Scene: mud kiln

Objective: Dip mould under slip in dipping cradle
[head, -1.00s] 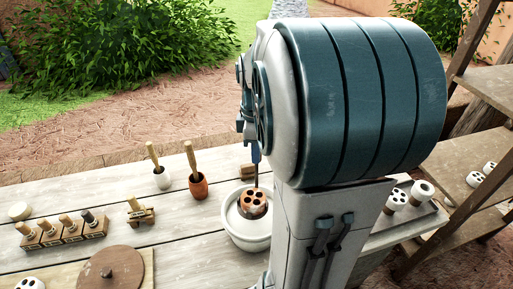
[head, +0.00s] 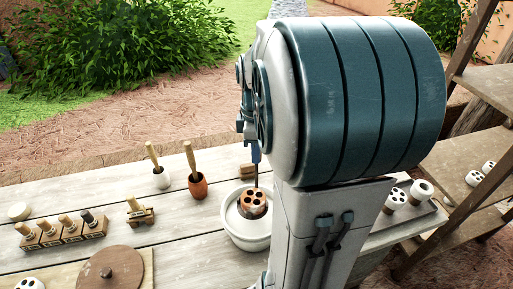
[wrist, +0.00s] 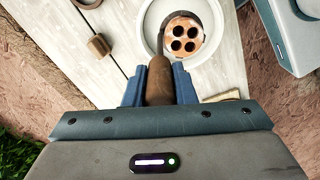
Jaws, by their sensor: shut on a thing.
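The mould (head: 254,202) is a reddish-brown round block with several holes in its top. It sits inside the white bowl of slip (head: 246,236), with its top showing above the pale slip. In the wrist view, the mould (wrist: 184,38) is in the bowl (wrist: 228,62), held by the dipping cradle's thin dark rod and loop. My gripper (wrist: 158,72) is shut on the cradle's brown handle (wrist: 160,84), just outside the bowl's rim in that view. In the head view, my arm partly hides the bowl's right side. How deep the mould sits is hard to tell.
A brown block (head: 248,170) lies behind the bowl. Further left are a tool rack (head: 60,234) and a brown disc (head: 112,268). Shelves (head: 470,150) stand at right.

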